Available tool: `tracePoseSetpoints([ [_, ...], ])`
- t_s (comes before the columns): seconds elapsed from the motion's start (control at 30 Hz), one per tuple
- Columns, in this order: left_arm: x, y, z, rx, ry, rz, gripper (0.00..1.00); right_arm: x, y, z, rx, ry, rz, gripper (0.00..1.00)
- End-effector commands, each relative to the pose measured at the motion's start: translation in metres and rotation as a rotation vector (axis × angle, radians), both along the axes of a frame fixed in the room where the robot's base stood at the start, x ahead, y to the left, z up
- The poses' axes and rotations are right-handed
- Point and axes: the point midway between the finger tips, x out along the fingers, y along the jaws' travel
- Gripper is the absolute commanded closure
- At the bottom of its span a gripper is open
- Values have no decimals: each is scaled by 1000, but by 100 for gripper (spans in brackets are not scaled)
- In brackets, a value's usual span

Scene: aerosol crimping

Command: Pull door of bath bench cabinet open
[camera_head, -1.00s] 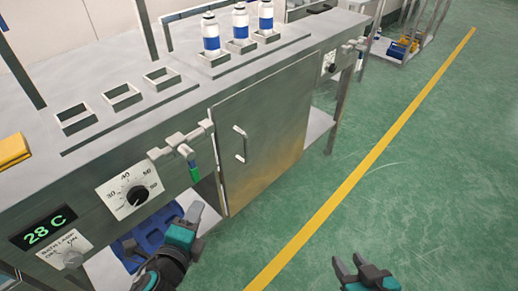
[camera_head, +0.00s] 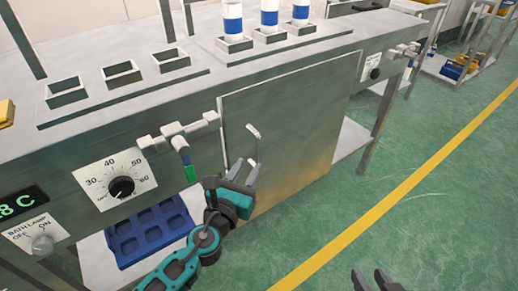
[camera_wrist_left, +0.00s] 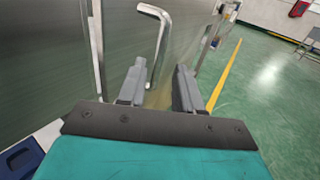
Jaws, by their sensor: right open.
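The bath bench cabinet door (camera_head: 290,125) is a flat metal panel under the bench top and looks closed. Its bar handle (camera_head: 252,131) is near the door's left edge. My left gripper (camera_head: 247,166) is open just below and in front of the handle. In the left wrist view, the handle (camera_wrist_left: 162,40) runs down to between the open fingers (camera_wrist_left: 160,70), nearer the left finger; I cannot tell whether they touch. The door (camera_wrist_left: 115,50) shows behind it. My right gripper (camera_head: 370,276) is open and empty over the floor at the bottom edge, only its fingers showing.
A valve with a green lever (camera_head: 188,165) sticks out left of the door. A temperature dial (camera_head: 121,187) is further left. A blue tray (camera_head: 150,232) lies on the shelf below. White-and-blue bottles (camera_head: 233,20) stand on the bench. The green floor (camera_head: 440,215) at right is clear.

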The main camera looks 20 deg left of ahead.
Motion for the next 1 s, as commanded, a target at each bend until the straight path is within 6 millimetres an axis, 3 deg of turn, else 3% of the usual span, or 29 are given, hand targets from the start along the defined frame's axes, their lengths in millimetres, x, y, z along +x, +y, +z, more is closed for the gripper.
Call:
tracePoseSetpoints([
  [0.2, 43, -2, 0, -2, -2, 2, 66, -1, -3, -3, -4, 6, -5, 60],
  [0.4, 67, -5, -1, -2, 0, 1, 66, -2, -4, -6, -7, 10, -7, 60],
  [0.83, 74, -5, 0, -2, 1, 1, 66, -2, -4, -7, -8, 14, -6, 60],
  [1.0, 74, -5, 0, -2, 1, 1, 83, -2, -3, -6, -6, 13, -5, 60],
])
